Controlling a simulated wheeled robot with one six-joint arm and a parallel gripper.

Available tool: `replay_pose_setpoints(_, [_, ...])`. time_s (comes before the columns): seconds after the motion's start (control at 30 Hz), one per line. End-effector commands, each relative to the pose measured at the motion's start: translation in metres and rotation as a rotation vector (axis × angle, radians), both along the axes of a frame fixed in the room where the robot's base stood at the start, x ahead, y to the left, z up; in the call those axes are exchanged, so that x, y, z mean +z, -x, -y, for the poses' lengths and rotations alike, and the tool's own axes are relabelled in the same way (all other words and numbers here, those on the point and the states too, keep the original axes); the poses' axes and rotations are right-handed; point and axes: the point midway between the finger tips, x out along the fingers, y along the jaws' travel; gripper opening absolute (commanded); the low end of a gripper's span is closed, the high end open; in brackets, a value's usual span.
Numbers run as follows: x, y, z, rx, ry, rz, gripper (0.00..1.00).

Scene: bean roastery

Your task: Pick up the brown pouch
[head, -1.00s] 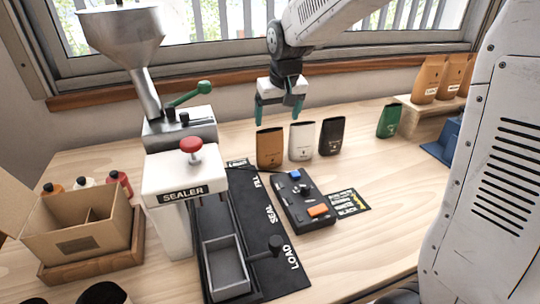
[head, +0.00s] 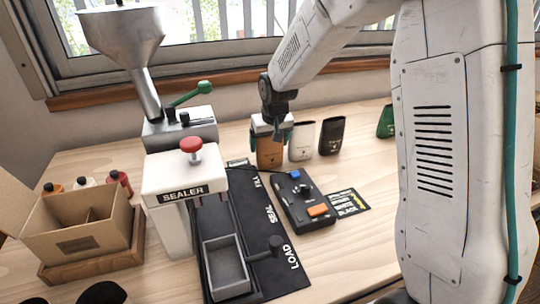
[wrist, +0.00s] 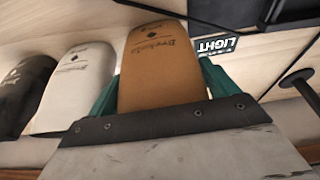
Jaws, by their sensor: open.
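The brown pouch (head: 269,154) stands upright on the table, at the left end of a row with a white pouch (head: 301,143) and a black pouch (head: 331,136). My gripper (head: 270,134) is open and low over the brown pouch, its teal fingers beside the pouch's upper part. In the wrist view, the brown pouch (wrist: 160,65) sits between the two teal fingers, one on each side. I cannot tell whether either finger touches it. The white pouch (wrist: 75,87) and the black pouch (wrist: 22,92) lie to its left in that view.
The sealer (head: 184,175) and its black track (head: 262,230) are left of the pouches. A dark control box (head: 304,200) with coloured buttons is in front of them. A green pouch (head: 386,121) stands farther right, partly hidden by my arm. A cardboard box (head: 80,228) is at the left.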

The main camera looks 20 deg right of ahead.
Motion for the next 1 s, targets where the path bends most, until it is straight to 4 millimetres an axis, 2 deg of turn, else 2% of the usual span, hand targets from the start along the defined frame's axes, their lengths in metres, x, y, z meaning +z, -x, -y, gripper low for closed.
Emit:
replay_pose_setpoints(0.1, [-0.009, -0.003, 0.0, 0.0, 0.0, 0.0, 0.85])
replay_pose_setpoints(0.33, [-0.009, -0.003, 0.0, 0.0, 0.0, 0.001, 0.85])
replay_pose_setpoints(0.43, [-0.009, -0.003, 0.0, 0.0, 0.0, 0.001, 0.58])
replay_pose_setpoints(0.73, [-0.007, -0.003, 0.0, 0.0, 0.0, 0.002, 0.58])
replay_pose_setpoints(0.87, [0.006, -0.004, 0.0, 0.0, 0.0, 0.004, 0.58])
replay_pose_setpoints(1.0, [0.034, -0.004, 0.0, 0.0, -0.001, 0.007, 0.58])
